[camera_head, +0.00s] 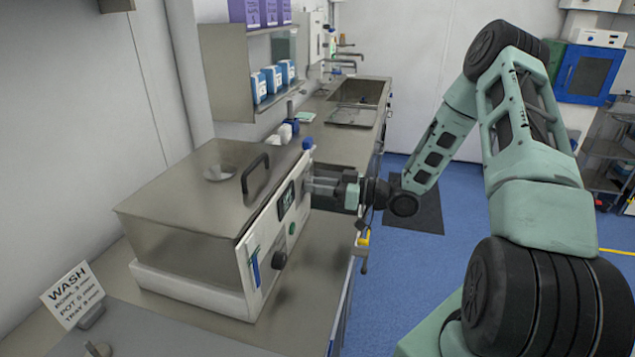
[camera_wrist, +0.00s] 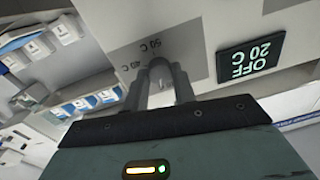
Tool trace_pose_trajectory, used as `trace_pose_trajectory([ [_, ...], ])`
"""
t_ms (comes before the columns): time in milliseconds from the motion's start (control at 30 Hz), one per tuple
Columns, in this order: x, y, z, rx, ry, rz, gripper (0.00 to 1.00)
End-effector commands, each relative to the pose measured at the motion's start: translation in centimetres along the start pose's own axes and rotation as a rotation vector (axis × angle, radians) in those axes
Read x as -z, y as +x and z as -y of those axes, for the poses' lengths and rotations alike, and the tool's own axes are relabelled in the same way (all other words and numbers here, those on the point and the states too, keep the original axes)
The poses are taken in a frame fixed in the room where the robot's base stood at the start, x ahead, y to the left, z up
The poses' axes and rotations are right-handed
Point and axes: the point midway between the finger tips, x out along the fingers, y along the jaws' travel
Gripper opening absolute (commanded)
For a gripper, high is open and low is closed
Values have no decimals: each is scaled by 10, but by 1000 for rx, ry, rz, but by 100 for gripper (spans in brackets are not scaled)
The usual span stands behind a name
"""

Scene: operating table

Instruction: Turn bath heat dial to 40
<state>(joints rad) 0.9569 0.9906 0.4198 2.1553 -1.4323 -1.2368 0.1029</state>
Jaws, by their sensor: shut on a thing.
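The steel water bath (camera_head: 180,270) stands on the counter with its lid on. Its heat dial (camera_wrist: 160,66) is a grey knob on the front panel, mostly hidden between my fingers. The marks "40 C" and "50 C" show on the panel beside the dial. The dial's pointer cannot be made out. The display (camera_wrist: 250,56) reads "OFF" and "20 C", upside down in the wrist view; it also shows in the head view (camera_head: 286,200). My gripper (camera_head: 312,186) is at the far end of the front panel, shut on the dial, with a finger (camera_wrist: 183,86) on either side.
A black handle (camera_head: 255,172) stands up from the lid. A "WASH" card (camera_head: 73,295) stands at front left. A shelf (camera_head: 230,70) with boxes hangs behind. Open floor lies right of the counter.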

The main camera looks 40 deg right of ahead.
Motion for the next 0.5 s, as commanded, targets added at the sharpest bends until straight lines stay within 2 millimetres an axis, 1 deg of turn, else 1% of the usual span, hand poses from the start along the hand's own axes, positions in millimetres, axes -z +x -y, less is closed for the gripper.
trace_pose_trajectory([
  [500, 1, 0, 0, -5, 493, -24, 4],
])
